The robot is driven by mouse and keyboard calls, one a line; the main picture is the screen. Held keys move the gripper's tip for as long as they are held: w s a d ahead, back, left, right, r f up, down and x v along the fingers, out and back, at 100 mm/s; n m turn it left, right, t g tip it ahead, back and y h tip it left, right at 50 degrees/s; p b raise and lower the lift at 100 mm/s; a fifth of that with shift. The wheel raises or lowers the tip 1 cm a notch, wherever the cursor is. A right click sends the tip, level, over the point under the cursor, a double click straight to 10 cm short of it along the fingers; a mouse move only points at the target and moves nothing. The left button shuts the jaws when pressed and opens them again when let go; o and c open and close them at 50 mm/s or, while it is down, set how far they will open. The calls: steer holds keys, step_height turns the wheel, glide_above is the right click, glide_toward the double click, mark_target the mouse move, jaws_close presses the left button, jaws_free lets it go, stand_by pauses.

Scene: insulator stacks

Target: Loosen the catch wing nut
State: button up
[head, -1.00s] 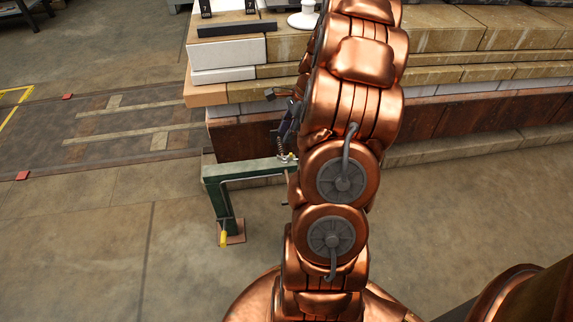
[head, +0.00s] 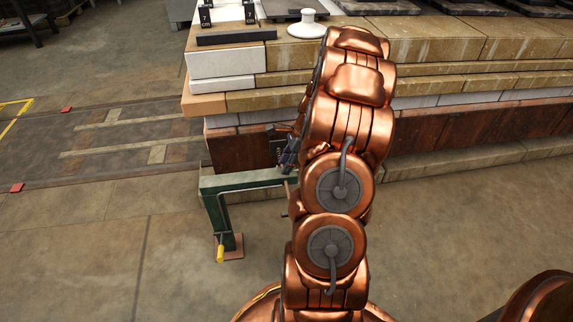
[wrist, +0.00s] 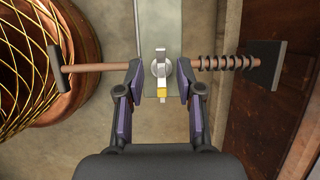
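In the wrist view a copper-coloured rod (wrist: 96,68) runs across a grey-green beam (wrist: 160,20). A small silver fitting with a rounded head (wrist: 160,68) sits at the rod's middle, with a yellow piece (wrist: 162,94) below it. It looks like the catch wing nut, but I cannot be sure. My gripper (wrist: 160,72) is open, with one finger on each side of the fitting and the fingertips close to the rod. I cannot tell whether they touch it. In the head view my gripper (head: 287,155) is partly hidden by my arm, at the green stand (head: 240,178).
The rod carries a black crossbar (wrist: 59,68) at left, and a spring (wrist: 225,62) and dark plate (wrist: 264,65) at right. A copper drum with yellow netting (wrist: 40,55) stands close left; a brown wall (wrist: 300,50) is at right. The stand has a yellow-handled crank (head: 220,248).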

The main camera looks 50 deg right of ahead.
steer(key=shift+c, duration=0.2)
jaws_close()
steer(key=shift+d, duration=0.15)
